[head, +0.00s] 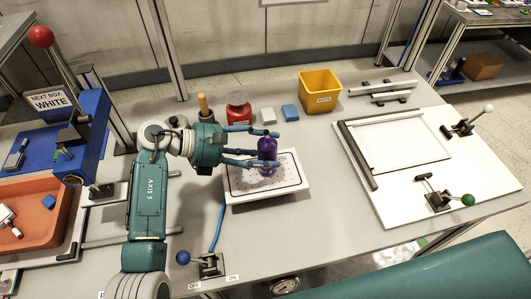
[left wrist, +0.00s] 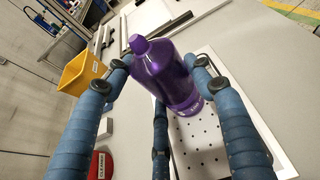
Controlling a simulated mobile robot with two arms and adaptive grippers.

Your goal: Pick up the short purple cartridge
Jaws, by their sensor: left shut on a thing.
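The short purple cartridge (head: 267,152) is a shiny bottle shape with a narrower cap end. It is over the white perforated plate (head: 237,185) in the middle of the table. My left gripper (head: 265,148) reaches in from the left with its blue fingers around the cartridge, shut on it. In the left wrist view the cartridge (left wrist: 168,75) sits between the blue fingers (left wrist: 160,80), its base over the holes of the plate. I cannot tell whether its base touches the plate. My right gripper is not in view.
A yellow bin (head: 320,92), a red container (head: 239,108) and white and blue blocks stand behind the plate. A white framed board (head: 400,150) with toggle clamps is at right. An orange tray (head: 40,215) and a blue fixture (head: 85,135) are at left. A blue-knobbed lever (head: 184,257) is in front.

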